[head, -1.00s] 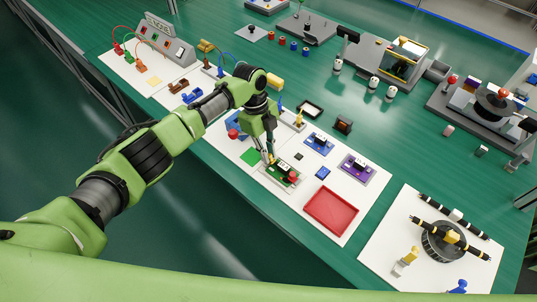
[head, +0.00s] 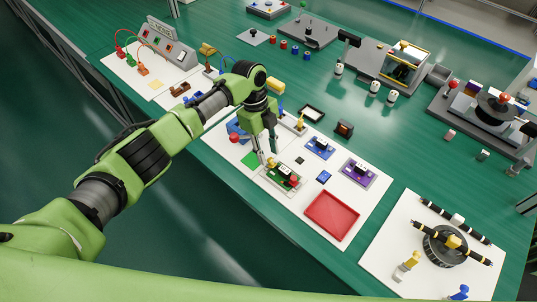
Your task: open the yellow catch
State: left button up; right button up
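A small yellow catch (head: 271,163) shows at the left end of a small fixture with a green board (head: 284,178), which also carries a dark block and a red knob (head: 294,181). The fixture sits on the white mat in the middle of the bench. My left gripper (head: 268,156) points down just above the catch, its fingers apart with nothing seen between them. The picture is too small to tell whether a finger touches the catch, or whether the catch is open. My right gripper is out of view.
A red tray (head: 332,216), a blue fixture (head: 319,146) and a purple fixture (head: 358,169) stand to the right on the same mat. A yellow-topped post (head: 300,121) stands behind my gripper.

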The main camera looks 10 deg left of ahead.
pick_arm(q)
jog(key=v, duration=1)
